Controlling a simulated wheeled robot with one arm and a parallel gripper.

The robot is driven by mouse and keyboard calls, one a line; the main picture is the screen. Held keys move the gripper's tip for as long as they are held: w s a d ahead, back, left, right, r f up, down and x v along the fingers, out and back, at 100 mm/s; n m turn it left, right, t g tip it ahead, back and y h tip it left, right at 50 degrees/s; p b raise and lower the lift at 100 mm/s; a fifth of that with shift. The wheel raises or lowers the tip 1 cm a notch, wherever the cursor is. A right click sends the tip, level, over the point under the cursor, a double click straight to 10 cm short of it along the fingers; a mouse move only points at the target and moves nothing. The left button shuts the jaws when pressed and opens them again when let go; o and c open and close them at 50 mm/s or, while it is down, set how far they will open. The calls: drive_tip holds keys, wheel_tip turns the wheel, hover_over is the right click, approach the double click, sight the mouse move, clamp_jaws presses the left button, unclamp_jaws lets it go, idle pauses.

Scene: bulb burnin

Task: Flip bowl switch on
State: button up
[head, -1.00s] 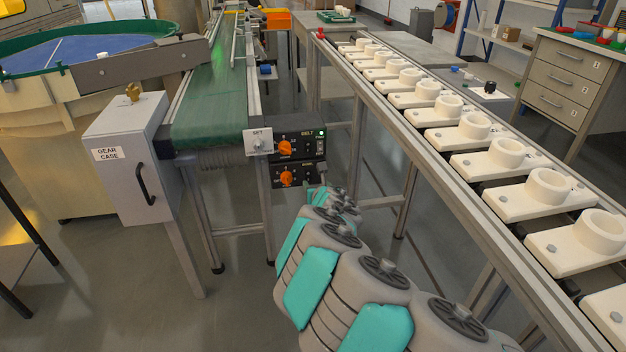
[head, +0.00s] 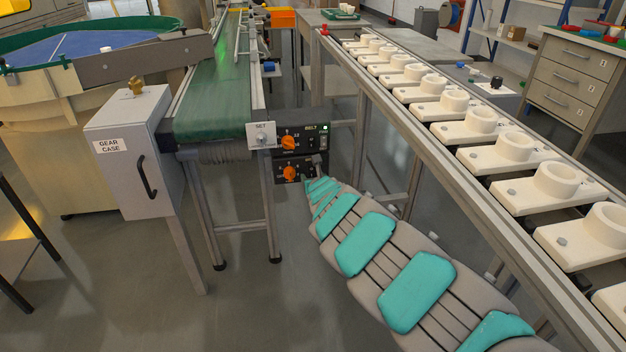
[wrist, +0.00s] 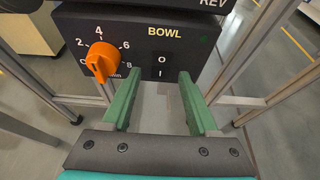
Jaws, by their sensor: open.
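The BOWL control box (wrist: 150,40) fills the top of the wrist view, with an orange dial (wrist: 102,62) on its left. The bowl switch (wrist: 161,67), marked O and I, sits right of the dial. Its exact position is too small to tell. A small lamp (wrist: 204,39) at the right of the box looks dark. My gripper (wrist: 160,75) is open and empty. Its green fingers stand either side below the switch, and I cannot tell whether they touch the box. In the head view the BOWL box (head: 280,178) is the lower one, partly hidden by my gripper (head: 319,168).
The BELT box (head: 313,130), with a lit green lamp, sits directly above. The green conveyor belt (head: 215,100) and gear case (head: 125,165) are to the left. A rail of white fixtures (head: 470,130) runs along the right. Metal legs (wrist: 250,50) stand beside the box.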

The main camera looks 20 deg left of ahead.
drive_tip(key=shift+w, duration=0.25)
clamp_jaws()
idle(0.4)
